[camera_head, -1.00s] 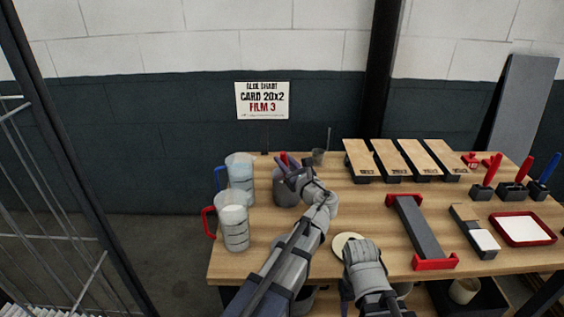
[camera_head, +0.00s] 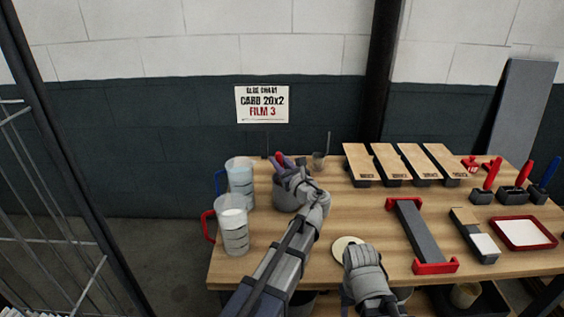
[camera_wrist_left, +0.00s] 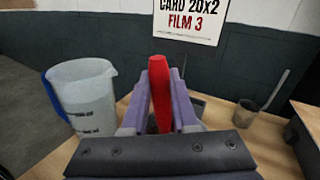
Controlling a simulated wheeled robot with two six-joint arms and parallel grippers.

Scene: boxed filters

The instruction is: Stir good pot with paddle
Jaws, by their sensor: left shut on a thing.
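The paddle (camera_wrist_left: 159,90) shows as a red handle held upright between the purple fingers of my left gripper (camera_wrist_left: 160,108) in the left wrist view. In the head view the left gripper (camera_head: 283,166) is above a grey pot (camera_head: 285,196) at the table's back left, and the red handle tip shows there. The paddle's lower end is hidden, so I cannot tell how deep it sits in the pot.
Two clear jugs, one with a blue handle (camera_head: 240,175) and one with a red handle (camera_head: 232,225), stand left of the pot. A small cup (camera_head: 318,161) with a thin rod is behind it. A cream disc (camera_head: 346,246) lies near the front. Boards and red-ended fixtures fill the right side.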

